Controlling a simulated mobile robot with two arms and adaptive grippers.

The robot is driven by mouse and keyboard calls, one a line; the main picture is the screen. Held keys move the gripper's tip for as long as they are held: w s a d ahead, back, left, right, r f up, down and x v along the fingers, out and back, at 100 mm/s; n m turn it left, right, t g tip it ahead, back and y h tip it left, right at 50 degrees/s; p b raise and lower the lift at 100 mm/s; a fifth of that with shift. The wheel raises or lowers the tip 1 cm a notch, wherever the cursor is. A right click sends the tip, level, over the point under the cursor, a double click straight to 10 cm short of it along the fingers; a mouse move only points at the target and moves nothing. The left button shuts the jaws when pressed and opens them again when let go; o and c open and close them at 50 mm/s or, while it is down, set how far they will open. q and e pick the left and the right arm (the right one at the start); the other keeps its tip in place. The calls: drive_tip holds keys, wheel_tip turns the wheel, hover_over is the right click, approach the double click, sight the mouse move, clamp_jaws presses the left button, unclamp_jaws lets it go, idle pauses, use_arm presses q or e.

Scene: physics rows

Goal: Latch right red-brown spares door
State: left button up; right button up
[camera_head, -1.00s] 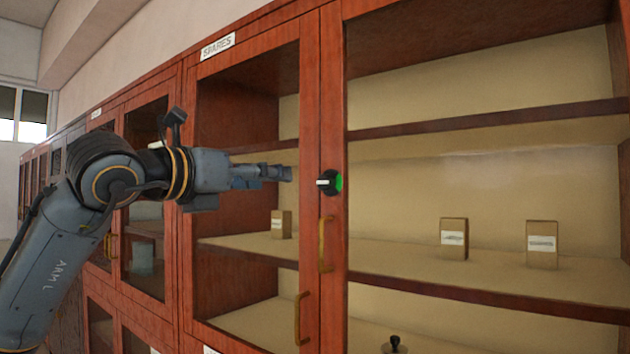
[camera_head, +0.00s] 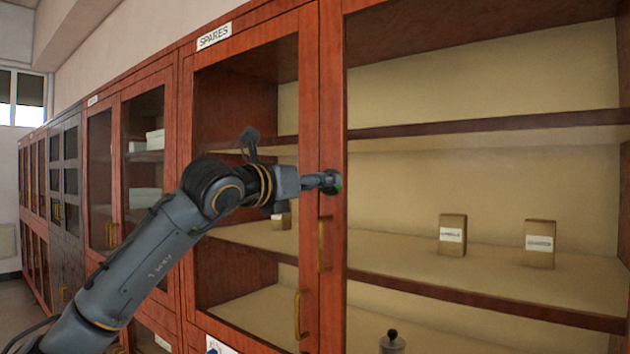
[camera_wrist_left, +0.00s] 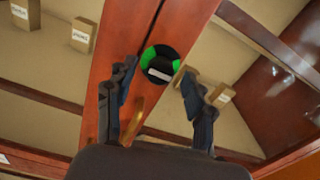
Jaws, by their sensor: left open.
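The red-brown spares cabinet carries a SPARES label (camera_head: 214,37) on its top frame. The right spares door (camera_head: 333,100) looks closed against the left one, with a brass handle (camera_head: 323,244) on its stile. Contact cannot be told. My right gripper is not in view.
Small labelled boxes stand on the shelf behind the glass, such as this box (camera_head: 452,235). A second brass handle (camera_head: 300,314) is lower down. More cabinets (camera_head: 66,190) run along the wall to the left.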

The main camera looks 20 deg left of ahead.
use_arm(q)
clamp_jaws()
drive_tip(key=shift+d+m+b, duration=0.1)
drive_tip(key=shift+m+b, duration=0.2)
drive_tip(key=shift+m, duration=8.7)
